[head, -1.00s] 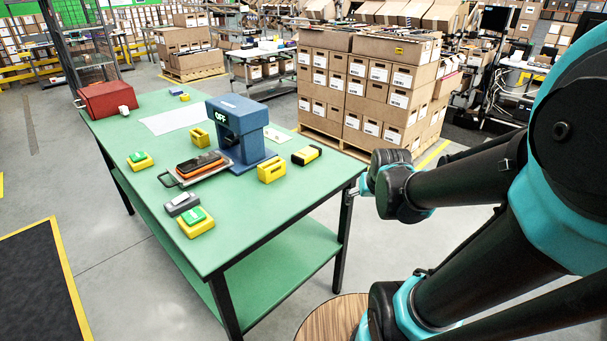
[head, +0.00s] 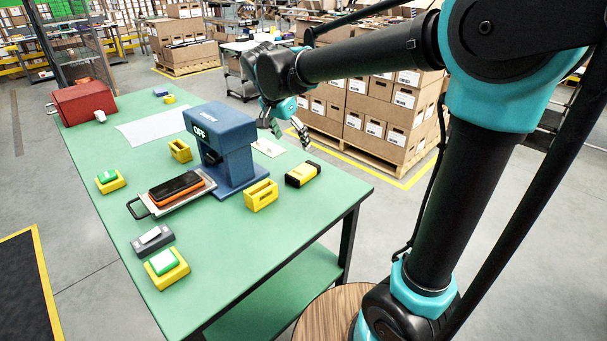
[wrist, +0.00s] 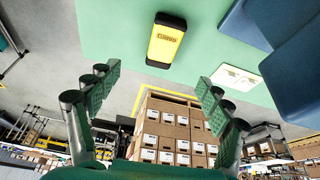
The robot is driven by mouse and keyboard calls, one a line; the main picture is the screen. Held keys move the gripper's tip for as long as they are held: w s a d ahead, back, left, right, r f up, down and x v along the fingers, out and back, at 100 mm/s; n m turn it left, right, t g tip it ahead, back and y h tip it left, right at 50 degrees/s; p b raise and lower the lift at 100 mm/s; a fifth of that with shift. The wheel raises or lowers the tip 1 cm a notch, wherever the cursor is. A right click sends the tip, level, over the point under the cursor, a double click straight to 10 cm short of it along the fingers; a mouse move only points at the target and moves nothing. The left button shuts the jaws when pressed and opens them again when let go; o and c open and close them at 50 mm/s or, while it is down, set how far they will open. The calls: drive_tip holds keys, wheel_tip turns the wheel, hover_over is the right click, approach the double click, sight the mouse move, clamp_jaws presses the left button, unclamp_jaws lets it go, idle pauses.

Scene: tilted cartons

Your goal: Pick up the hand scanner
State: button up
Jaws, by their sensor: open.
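An orange handheld with a black face (head: 176,187), which looks like the hand scanner, lies on a pale handled tray (head: 200,192) at the front of a blue station marked OFF (head: 235,125). The wrist view does not show this handheld. My gripper (head: 290,133) is open and empty, above the table's far right edge, behind and right of the blue station. In the wrist view its fingers (wrist: 158,95) stand wide apart. A yellow-and-black block (head: 303,174) lies on the table right of the station; it also shows at the top of the wrist view (wrist: 167,40), apart from the fingers.
Yellow holders (head: 261,195) stand beside the station. Green-topped yellow blocks (head: 166,268) and a grey device (head: 152,239) are nearer the table's left and front. A red box (head: 84,104) stands at the far left. Stacked cartons (head: 375,125) stand beyond the table.

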drive_tip(key=a, duration=0.1)
approach(302, 170)
drive_tip(key=x, duration=0.4)
drive_tip(key=shift+s+f, duration=0.3)
drive_tip(key=shift+f, duration=0.15)
drive_tip(key=x, duration=0.4)
drive_tip(key=shift+w+d+r, duration=0.1)
drive_tip(key=shift+w+r, duration=0.05)
drive_tip(key=shift+w, duration=0.25)
drive_tip(key=shift+w+d+f, duration=0.15)
drive_tip(key=shift+f, duration=0.5)
drive_tip(key=shift+c, duration=0.3)
drive_tip(key=c, duration=1.4)
drive_tip(key=shift+r, duration=0.1)
